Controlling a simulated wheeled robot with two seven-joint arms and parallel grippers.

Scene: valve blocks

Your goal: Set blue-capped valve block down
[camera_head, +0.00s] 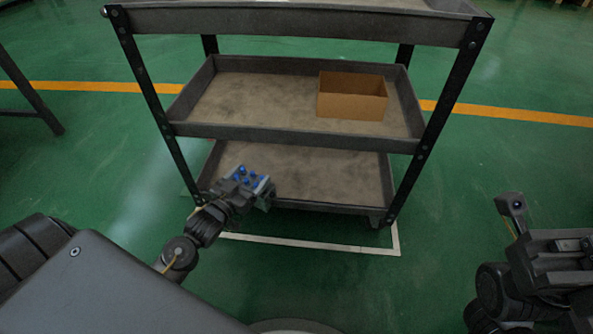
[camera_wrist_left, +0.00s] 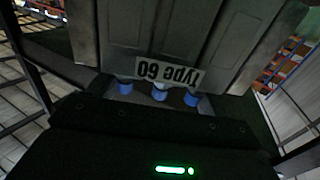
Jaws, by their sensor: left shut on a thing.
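The blue-capped valve block (camera_head: 252,180) is small and pale with several blue caps, held at the end of my left arm in the head view. My left gripper (camera_head: 243,190) is shut on it. They appear in front of the cart's lowest shelf (camera_head: 320,170), near its left front corner; the gap to the shelf is hard to judge. In the left wrist view the block shows blue caps (camera_wrist_left: 159,93) in a row beside an upside-down "Type 60" label (camera_wrist_left: 169,73). My right arm is at the lower right of the head view; its fingertips cannot be made out.
A dark three-tier cart stands ahead, with rimmed shelves and corner posts. An open cardboard box (camera_head: 351,98) stands on the right of its middle shelf (camera_head: 245,105). The visible part of the lowest shelf is bare. Green floor with a yellow line surrounds the cart.

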